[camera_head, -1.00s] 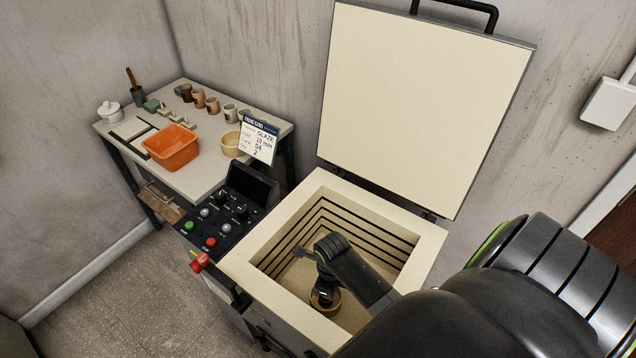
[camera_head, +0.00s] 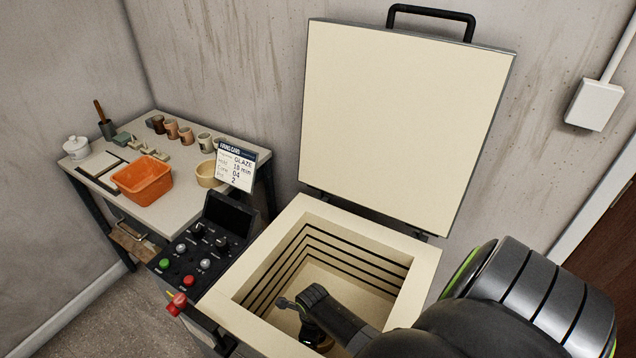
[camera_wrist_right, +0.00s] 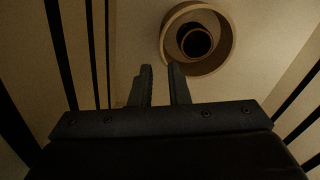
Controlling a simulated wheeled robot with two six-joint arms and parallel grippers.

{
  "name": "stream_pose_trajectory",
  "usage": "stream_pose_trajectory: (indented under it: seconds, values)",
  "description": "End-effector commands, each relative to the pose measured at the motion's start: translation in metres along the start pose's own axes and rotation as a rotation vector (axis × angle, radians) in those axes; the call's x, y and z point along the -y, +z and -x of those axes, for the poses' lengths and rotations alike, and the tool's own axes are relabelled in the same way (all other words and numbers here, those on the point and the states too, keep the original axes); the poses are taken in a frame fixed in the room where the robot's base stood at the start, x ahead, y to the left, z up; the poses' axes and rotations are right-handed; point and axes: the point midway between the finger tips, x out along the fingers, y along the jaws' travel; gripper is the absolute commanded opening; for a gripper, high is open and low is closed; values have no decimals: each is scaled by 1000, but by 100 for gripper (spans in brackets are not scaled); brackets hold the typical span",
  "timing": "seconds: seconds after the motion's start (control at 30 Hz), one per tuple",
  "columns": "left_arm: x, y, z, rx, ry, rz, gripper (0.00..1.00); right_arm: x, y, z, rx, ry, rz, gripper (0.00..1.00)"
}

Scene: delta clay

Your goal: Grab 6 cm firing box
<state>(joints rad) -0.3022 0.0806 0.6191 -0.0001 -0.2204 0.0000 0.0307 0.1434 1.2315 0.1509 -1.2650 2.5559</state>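In the right wrist view, a round tan vessel with a thick rim (camera_wrist_right: 226,42) stands on the pale kiln floor, with a smaller, dark-centred round piece (camera_wrist_right: 197,41) inside it. It may be the firing box; no size mark is readable. My right gripper (camera_wrist_right: 160,69) points towards it, with a narrow empty gap between the fingers. The right fingertip appears close to the near rim; I cannot tell whether they touch. In the head view, my right arm reaches into the open kiln (camera_head: 262,262), hiding most of the vessel. My left gripper is out of view.
The raised kiln lid (camera_head: 405,125) stands behind the opening, and slotted walls surround the gripper. A control panel (camera_head: 205,245) sits left of the kiln. A side table holds an orange basket (camera_head: 143,180), a tan bowl (camera_head: 207,174), several cups and a firing card (camera_head: 236,165).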

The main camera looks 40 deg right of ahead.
Motion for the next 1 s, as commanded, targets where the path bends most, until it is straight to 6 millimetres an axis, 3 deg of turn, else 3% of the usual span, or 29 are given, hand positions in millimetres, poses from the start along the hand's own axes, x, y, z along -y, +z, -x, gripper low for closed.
stream_pose_trajectory:
  seconds: [0.2, 0.57, 1.0]
  values:
    - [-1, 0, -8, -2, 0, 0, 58, 0, 0, -31, -1, 0, 0, 15]
    - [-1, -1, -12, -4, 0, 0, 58, 1, 1, -49, 0, 0, 1, 15]
    - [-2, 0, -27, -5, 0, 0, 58, 4, 3, -93, -1, 0, 0, 15]
